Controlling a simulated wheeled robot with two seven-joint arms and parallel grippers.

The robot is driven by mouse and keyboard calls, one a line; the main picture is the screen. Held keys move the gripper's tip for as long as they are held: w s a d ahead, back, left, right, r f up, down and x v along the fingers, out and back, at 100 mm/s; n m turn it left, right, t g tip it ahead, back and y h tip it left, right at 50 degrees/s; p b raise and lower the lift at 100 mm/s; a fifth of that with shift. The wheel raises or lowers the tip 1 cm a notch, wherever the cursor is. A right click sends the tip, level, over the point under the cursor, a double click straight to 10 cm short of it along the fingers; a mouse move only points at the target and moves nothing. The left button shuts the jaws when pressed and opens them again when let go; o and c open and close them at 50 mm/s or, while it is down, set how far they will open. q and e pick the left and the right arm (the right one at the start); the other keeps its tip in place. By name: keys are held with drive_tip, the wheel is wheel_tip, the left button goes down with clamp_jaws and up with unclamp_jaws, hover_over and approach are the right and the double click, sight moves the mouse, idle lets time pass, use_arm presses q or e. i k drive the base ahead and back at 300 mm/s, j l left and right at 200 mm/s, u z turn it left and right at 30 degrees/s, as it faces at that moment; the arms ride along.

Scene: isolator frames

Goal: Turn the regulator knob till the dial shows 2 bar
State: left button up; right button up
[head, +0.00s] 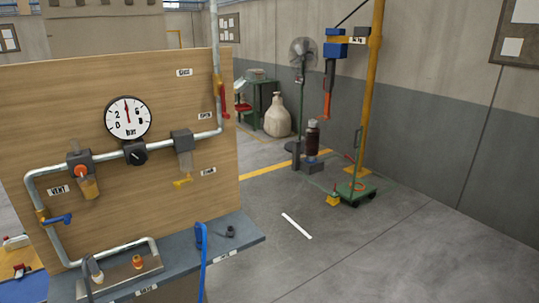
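The pressure dial (128,118) is a round white gauge with a black rim, on the wooden panel at the left of the head view. Its red needle points almost straight up. The figure 2 is at the dial's left side with 0 below it, so the needle stands clockwise of the 2. The other figures are too small to read surely. The black regulator knob (138,157) sits just below the dial on the grey pipe and carries a pale mark. Nothing touches it. Neither of my grippers is in view.
A grey shelf (245,240) juts out below, with a blue hose (201,240). Open floor lies to the right.

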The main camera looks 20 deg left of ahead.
sight(137, 157)
drive_tip(key=u, duration=1.35)
